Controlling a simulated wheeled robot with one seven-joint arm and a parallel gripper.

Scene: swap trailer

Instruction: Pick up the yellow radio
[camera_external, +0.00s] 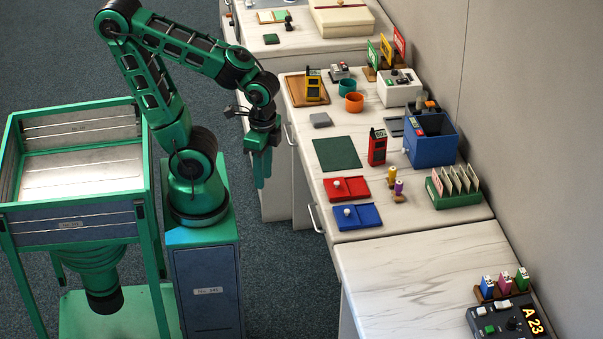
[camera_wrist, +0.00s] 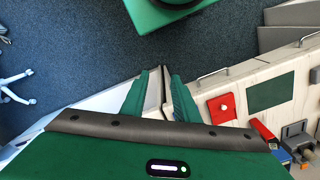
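The yellow radio (camera_external: 314,85) stands upright on a brown wooden board (camera_external: 322,98) near the back of the counter, with a dark front and a short antenna. It cannot be made out in the wrist view. My gripper (camera_external: 261,168) hangs pointing down beside the counter's left edge, to the left of and nearer the camera than the yellow radio. In the wrist view its two green fingers (camera_wrist: 157,78) stand apart with nothing between them. A red radio (camera_external: 377,147) stands upright farther right.
A dark green mat (camera_external: 337,153), red tray (camera_external: 346,189), blue tray (camera_external: 357,216) and grey block (camera_external: 321,120) lie on the counter. Teal (camera_external: 346,86) and orange (camera_external: 354,102) cups stand right of the yellow radio. A blue bin (camera_external: 430,148) is near the wall. The near counter (camera_external: 410,275) is mostly clear.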

